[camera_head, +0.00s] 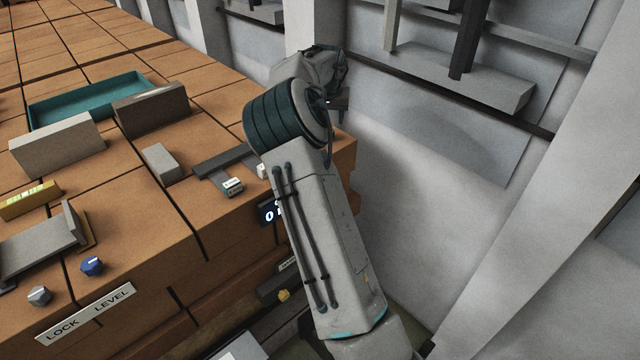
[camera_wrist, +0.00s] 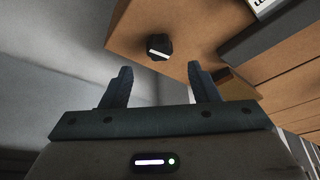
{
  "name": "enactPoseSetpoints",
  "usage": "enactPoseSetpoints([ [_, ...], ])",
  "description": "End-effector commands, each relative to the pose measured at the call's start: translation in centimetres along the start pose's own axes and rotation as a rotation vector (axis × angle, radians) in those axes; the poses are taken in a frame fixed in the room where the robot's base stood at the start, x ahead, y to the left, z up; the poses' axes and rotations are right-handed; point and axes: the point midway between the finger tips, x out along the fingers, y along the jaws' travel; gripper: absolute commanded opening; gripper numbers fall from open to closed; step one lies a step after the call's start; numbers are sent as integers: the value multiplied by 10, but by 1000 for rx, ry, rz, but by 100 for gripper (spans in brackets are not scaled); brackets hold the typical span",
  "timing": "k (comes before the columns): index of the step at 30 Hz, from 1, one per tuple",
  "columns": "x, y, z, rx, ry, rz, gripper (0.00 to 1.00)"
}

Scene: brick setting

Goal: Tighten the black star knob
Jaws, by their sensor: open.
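The black star knob (camera_wrist: 159,47) shows in the wrist view on the face of a brown brick block, with a pale line across its front. My gripper (camera_wrist: 160,80) is open, its two dark fingers apart. The knob appears ahead of the fingertips, roughly between them, a little nearer the right finger in picture height. Nothing is between the fingers and I see no contact.
The brown brick bench (camera_head: 130,215) bears a teal tray (camera_head: 88,98), grey blocks (camera_head: 57,145), a blue knob (camera_head: 92,265), a grey knob (camera_head: 39,295) and a "LOCK LEVEL" plate (camera_head: 87,314). A grey wall with shelving stands right.

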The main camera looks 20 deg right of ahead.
Motion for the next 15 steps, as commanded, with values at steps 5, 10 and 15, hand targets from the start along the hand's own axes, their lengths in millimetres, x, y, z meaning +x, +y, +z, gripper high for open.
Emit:
enactPoseSetpoints([
  [5, -36, 0, 0, 1, 4, -2, 55],
  [10, -70, 0, 0, 1, 4, -2, 55],
  [15, -79, 8, 20, 23, -23, -31, 55],
])
